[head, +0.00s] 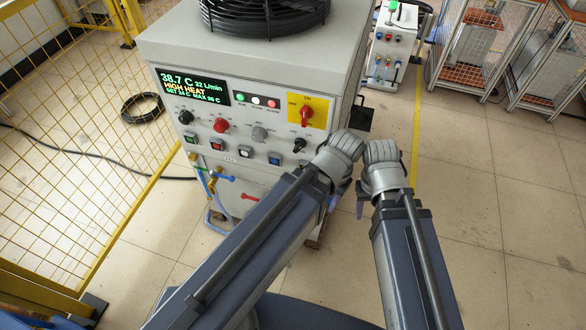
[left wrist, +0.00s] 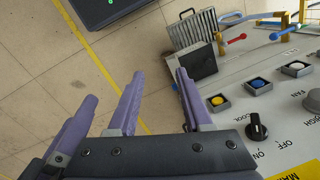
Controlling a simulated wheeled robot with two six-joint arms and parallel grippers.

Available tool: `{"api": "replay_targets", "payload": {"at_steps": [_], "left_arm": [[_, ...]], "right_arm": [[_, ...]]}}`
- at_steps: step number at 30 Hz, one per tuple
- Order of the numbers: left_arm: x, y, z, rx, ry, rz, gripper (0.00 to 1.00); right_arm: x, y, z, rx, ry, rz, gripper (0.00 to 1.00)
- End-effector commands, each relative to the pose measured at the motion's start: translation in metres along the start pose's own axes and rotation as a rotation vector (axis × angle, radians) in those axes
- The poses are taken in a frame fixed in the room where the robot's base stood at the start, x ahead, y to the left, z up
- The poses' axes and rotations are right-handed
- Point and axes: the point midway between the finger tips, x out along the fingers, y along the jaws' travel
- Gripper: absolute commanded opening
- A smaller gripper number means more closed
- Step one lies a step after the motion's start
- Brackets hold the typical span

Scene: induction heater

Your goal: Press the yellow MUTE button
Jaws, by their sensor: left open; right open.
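The yellow button (left wrist: 217,100) sits in a dark square housing on the grey heater panel in the left wrist view, at the end of a row beside a blue button (left wrist: 258,84). Its label is unreadable. In the head view my left arm largely hides that end of the row. My left gripper (head: 338,190) is beside the cabinet's right front edge, its fingers mostly hidden behind the wrist. In the left wrist view its purple fingers (left wrist: 155,90) are apart and empty, left of the yellow button and not touching it. My right gripper (head: 362,198) is open, close beside the left one.
The heater cabinet (head: 345,72) carries a display, a red switch on yellow, knobs and several other buttons. A black knob (left wrist: 257,127) is near the yellow button. A yellow mesh fence (head: 80,130) stands left. Floor at right is clear, with cages (head: 470,50) at back.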

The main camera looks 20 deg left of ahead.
Motion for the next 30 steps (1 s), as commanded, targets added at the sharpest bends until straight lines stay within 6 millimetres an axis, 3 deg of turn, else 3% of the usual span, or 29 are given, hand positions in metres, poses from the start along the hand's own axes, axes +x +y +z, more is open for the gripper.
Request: {"api": "replay_targets", "payload": {"at_steps": [9, 22, 30], "left_arm": [[0.0, 0.0001, -0.0001, 0.0, 0.0, 0.0, 0.48], [0.0, 0.0, 0.0, 0.0, 0.0, 0.0, 0.0], [0.0, 0.0, 0.0, 0.0, 0.0, 0.0, 0.0]], "right_arm": [[0.0, 0.0001, 0.0, 0.0, 0.0, 0.0, 0.5], [0.0, 0.0, 0.0, 0.0, 0.0, 0.0, 0.5], [0.0, 0.0, 0.0, 0.0, 0.0, 0.0, 0.5]]}}
